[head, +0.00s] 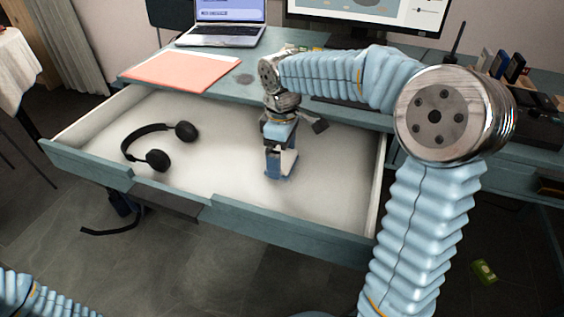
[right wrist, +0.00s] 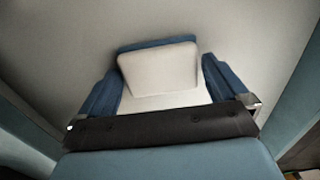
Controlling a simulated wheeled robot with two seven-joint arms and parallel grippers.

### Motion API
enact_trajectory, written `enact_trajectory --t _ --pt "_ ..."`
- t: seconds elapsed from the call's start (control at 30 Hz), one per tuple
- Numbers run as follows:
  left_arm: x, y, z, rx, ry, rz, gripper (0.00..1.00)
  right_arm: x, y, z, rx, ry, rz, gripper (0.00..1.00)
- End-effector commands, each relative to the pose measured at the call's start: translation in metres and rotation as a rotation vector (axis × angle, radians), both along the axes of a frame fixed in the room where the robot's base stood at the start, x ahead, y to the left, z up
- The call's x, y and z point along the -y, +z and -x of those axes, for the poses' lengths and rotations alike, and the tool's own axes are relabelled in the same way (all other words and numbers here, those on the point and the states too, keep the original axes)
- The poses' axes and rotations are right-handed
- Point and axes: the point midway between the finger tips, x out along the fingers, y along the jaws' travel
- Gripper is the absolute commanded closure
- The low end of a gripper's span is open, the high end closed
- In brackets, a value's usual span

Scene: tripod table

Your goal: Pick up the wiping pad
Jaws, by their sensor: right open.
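The wiping pad (right wrist: 157,66) shows in the right wrist view as a pale block with a dark blue edge. It lies between the two blue fingers of my right gripper (head: 281,162). The jaws are open, with one finger on each side of the pad. Whether either finger touches it I cannot tell. In the head view my right gripper points down into the open drawer (head: 160,203), near its middle, and mostly hides the pad. My left gripper is out of the picture; only part of my left arm shows at the bottom left.
Black headphones (head: 158,146) lie in the drawer's left part. On the desk above are a salmon folder (head: 183,70), a laptop (head: 222,30) and a monitor (head: 372,14). The drawer walls stand around the gripper. A small green box (head: 484,271) lies on the floor at right.

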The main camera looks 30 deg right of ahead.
Motion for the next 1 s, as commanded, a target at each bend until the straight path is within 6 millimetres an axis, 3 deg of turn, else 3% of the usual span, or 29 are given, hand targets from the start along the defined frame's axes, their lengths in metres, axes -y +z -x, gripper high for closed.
enact_trajectory --t 0.17,0.4,0.77,0.93,1.0 --pt "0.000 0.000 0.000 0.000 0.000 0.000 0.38 0.000 0.000 0.000 0.000 0.000 0.000 0.03" --pt "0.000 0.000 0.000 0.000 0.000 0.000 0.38 0.000 0.001 0.000 0.000 0.000 0.000 0.38" --pt "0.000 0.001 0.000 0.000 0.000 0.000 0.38 0.000 0.009 -0.001 0.002 0.000 0.001 0.38" --pt "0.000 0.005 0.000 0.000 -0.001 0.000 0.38 0.001 0.034 -0.001 0.003 -0.001 0.000 0.38" --pt "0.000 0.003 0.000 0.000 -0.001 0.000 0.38 -0.007 0.047 0.009 0.005 0.001 0.000 0.38"
